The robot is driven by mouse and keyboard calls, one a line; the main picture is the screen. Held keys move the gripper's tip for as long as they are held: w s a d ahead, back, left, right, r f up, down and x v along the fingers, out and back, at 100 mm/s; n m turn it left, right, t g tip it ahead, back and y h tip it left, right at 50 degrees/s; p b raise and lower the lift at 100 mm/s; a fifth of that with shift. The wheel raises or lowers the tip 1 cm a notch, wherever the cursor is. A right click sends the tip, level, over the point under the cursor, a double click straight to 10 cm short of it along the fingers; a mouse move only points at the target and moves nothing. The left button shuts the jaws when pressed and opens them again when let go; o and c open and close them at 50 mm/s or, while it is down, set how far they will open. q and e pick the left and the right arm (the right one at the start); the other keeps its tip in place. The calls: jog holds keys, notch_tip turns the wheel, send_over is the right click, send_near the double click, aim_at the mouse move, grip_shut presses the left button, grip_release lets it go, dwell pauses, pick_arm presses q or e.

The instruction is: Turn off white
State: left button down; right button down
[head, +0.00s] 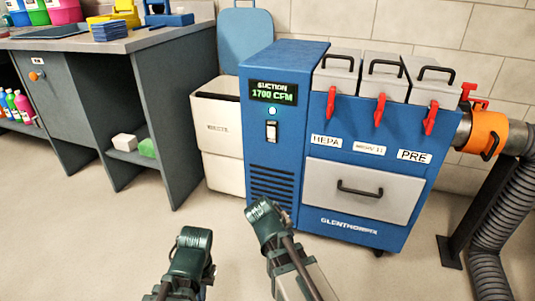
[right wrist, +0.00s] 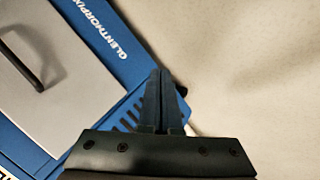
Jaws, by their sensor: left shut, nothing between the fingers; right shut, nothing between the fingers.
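A blue suction machine (head: 225,167) stands on the floor in the middle of the head view; its side also shows in the right wrist view (right wrist: 110,35). Its lit display (head: 274,92) reads 1700 CFM in green. Below it are a small glowing pale light (head: 272,111) and a white-framed switch (head: 271,132), whose rocker position is too small to tell. My left gripper (head: 196,238) is low in front, left of the machine, its fingers hard to make out. My right gripper (right wrist: 160,95) is shut and empty, near the machine's lower vents and below the switch.
A whitish bin (head: 221,148) stands against the machine's left side. A grey bench (head: 150,40) is at the left. An orange collar (head: 485,131) and grey hose (head: 492,205) are at the right. The floor in front is clear.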

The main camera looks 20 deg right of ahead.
aim_at(270, 130)
pick_arm(q)
jog(key=shift+f, duration=0.6)
pick_arm(e)
jog(key=w+a+r+n+t+h, duration=0.1)
jog(key=w+a+r+n+t, duration=0.1)
jog(key=r, duration=0.4)
jog(key=w+a+r+n+t+h, duration=0.2)
jog(key=w+a+r+n+t, duration=0.1)
jog(key=w+r+t, duration=0.3)
jog(key=w+a+r+n+t+h, duration=0.2)
jog(key=w+a+r+n+t, duration=0.1)
jog(key=r, duration=0.5)
jog(key=shift+w+n+t, duration=0.7)
jog(key=shift+n+t, duration=0.1)
